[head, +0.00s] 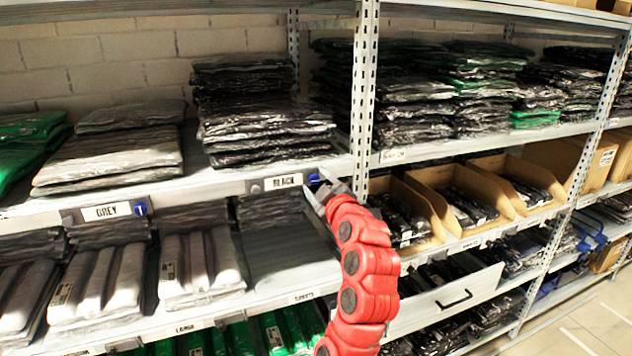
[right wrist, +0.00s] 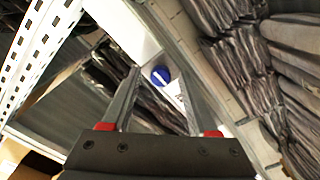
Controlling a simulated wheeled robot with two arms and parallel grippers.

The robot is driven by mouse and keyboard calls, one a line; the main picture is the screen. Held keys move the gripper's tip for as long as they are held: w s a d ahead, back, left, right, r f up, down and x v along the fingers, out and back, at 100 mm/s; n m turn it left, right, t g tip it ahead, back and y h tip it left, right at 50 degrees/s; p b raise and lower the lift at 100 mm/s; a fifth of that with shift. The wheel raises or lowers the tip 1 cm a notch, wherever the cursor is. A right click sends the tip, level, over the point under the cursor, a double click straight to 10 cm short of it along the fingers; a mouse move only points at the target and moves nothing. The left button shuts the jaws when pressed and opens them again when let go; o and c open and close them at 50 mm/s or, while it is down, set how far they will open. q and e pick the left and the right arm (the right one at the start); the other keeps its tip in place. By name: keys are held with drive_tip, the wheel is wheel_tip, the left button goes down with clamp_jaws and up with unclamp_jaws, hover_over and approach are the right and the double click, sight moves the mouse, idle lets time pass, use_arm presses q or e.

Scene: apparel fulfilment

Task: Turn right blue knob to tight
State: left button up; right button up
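The right blue knob (head: 313,179) sits on the shelf edge at the right end of the BLACK label plate (head: 283,182). In the right wrist view, the knob (right wrist: 160,75) shows a white line across its face. My right gripper (head: 322,190), at the end of a red arm, is at the knob. In the right wrist view its two fingers (right wrist: 160,88) are apart, and the knob appears between and just beyond their tips; contact cannot be told. My left gripper is not in view.
Another blue knob (head: 140,209) is beside the GREY label (head: 107,211). A perforated metal upright (head: 363,100) stands just right of my gripper. Folded bagged garments (head: 262,115) lie above the shelf edge. Cardboard bins (head: 425,190) are to the right.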

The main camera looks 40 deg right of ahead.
drive_tip(key=shift+w, duration=0.1)
clamp_jaws()
